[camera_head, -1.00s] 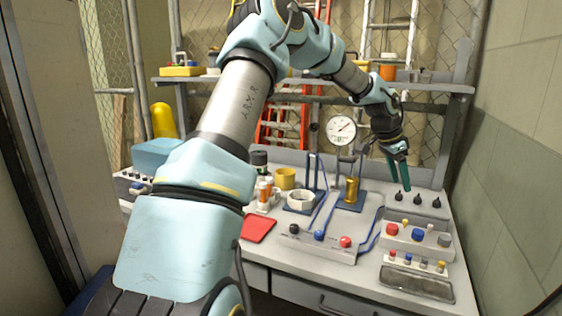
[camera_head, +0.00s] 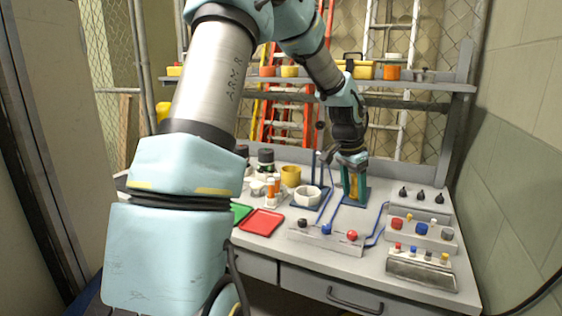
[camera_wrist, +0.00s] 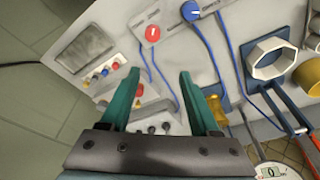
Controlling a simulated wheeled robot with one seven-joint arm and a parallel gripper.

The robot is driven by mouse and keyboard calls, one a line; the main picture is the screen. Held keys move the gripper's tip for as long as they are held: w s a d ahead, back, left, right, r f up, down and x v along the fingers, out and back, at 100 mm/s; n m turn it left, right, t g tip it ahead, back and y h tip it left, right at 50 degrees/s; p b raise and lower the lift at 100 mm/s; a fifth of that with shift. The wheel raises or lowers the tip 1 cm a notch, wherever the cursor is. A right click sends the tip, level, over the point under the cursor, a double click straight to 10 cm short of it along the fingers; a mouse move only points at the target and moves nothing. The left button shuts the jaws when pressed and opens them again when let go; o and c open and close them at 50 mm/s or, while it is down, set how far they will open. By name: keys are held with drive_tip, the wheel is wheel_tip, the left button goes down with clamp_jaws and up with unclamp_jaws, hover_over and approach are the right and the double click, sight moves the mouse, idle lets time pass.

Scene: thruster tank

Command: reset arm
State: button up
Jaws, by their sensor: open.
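My gripper (camera_head: 355,188) hangs with its green fingers pointing down over the back right of the workbench (camera_head: 300,262), overlapping a brass cylinder (camera_head: 353,186) on a blue stand in the head view. In the wrist view my gripper (camera_wrist: 159,84) is open, with nothing held between its fingers. There the brass cylinder (camera_wrist: 216,108) lies just outside the right finger, partly hidden by it. My arm crosses the head view from the lower left and hides part of the bench and shelf.
A panel with red and blue knobs (camera_head: 325,231) sits at the bench front. Stepped blocks with knobs (camera_head: 420,232) stand at the right. Red (camera_head: 262,222) and green (camera_head: 241,213) trays lie left, near a white ring (camera_head: 306,196). A shelf (camera_head: 430,86) runs behind.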

drive_tip(key=s+a+n, duration=0.3)
drive_tip(key=s+a, duration=0.2)
drive_tip(key=a, duration=0.3)
drive_tip(key=s+a+n+y, duration=0.1)
drive_tip(key=s+a+n, duration=0.3)
drive_tip(key=a, duration=0.5)
drive_tip(key=s+a+f+n+y, duration=0.1)
drive_tip(key=s+a+n, duration=0.3)
drive_tip(key=s+a, duration=0.3)
drive_tip(key=shift+s+a, duration=0.2)
drive_tip(key=shift+a, duration=0.85)
drive_tip(key=shift+o, duration=0.4)
drive_tip(key=shift+f, duration=0.1)
